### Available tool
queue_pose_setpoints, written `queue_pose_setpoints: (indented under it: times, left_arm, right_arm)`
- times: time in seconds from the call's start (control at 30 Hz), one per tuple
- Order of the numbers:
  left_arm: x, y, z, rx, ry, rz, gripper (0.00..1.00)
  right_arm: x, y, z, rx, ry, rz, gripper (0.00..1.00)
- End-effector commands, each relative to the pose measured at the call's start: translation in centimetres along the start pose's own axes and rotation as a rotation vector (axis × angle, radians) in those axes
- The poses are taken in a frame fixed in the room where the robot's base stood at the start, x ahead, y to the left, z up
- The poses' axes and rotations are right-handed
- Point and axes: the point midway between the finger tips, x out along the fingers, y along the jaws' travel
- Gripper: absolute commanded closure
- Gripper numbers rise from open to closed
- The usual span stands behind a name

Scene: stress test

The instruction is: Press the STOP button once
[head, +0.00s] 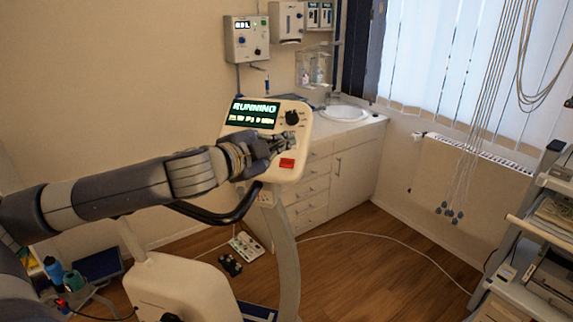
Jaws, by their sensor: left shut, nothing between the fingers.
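The exercise bike's console (303,117) stands in the middle of the head view. Its green display (252,113) reads RUNNING, with a smaller line below that I cannot read. A black knob (293,117) sits to the right of the display. A red button (287,163), its label too small to read, is low on the console face. My left gripper (288,142) is shut and empty, in front of the console and just above the red button. I cannot tell whether its fingertips touch the console. My right gripper is not in view.
The bike's dark handlebar (228,215) curves below my left arm. Behind stand a white cabinet (345,167) and sink (345,113). Cables hang in front of the window at the right, beside a cart (540,235). A white cable crosses the open wooden floor (370,265).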

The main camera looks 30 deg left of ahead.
Motion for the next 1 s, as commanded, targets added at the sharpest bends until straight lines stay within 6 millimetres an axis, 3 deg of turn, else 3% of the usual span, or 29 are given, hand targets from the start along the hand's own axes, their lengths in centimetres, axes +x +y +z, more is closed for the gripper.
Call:
queue_pose_setpoints:
  times: [0.5,1.0]
  left_arm:
    - [4.6,3.5,3.4,-0.001,0.0,0.0,1.0]
    - [5.2,3.8,3.8,0.001,0.0,0.0,1.0]
  right_arm:
    - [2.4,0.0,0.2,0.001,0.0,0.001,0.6]
    - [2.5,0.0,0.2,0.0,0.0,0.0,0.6]
